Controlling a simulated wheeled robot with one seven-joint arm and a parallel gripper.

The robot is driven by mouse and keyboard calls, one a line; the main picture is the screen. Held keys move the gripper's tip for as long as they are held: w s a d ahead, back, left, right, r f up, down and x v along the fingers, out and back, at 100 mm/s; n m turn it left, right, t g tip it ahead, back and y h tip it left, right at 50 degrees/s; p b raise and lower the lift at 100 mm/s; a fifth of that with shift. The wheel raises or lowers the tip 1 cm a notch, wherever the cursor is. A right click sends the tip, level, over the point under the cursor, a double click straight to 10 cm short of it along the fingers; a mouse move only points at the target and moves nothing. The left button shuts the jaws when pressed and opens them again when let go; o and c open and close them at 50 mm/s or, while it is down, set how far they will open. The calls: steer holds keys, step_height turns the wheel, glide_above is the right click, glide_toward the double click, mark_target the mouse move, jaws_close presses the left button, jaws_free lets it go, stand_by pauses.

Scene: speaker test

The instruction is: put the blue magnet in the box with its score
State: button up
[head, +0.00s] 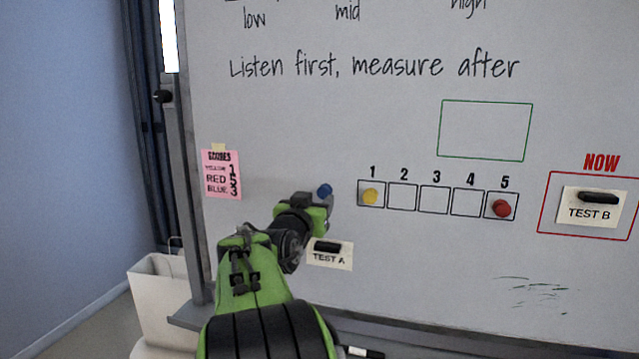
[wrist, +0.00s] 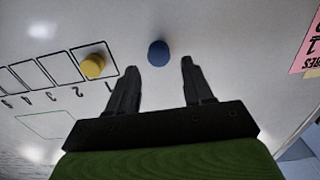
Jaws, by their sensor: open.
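The blue magnet (head: 325,190) is on the whiteboard, left of the row of score boxes. The yellow magnet (head: 370,196) is in box 1 and the red magnet (head: 502,208) is in box 5. Box 3 (head: 433,199) is empty. A pink note (head: 221,175) lists scores: yellow 1, red 5, blue 3.
Box 2 (head: 402,197) and box 4 (head: 466,202) are empty. A TEST A card (head: 330,258) with a black piece is below my gripper. A TEST B card (head: 591,211) sits in a red frame marked NOW at right. The board's ledge (head: 480,341) runs along the bottom.

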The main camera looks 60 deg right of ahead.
mark_target(323, 193)
steer(key=d, duration=0.2)
steer(key=d+p, duration=0.1)
steer(key=d, duration=0.1)
steer(key=shift+w+d, duration=0.2)
steer(key=shift+d, duration=0.05)
steer(key=shift+w+d, duration=0.1)
steer(key=shift+w, duration=0.05)
steer(key=shift+c, duration=0.2)
steer(key=shift+b, duration=0.3)
steer(key=c, duration=0.7)
steer(key=shift+r, duration=0.1)
steer(key=shift+c, duration=0.2)
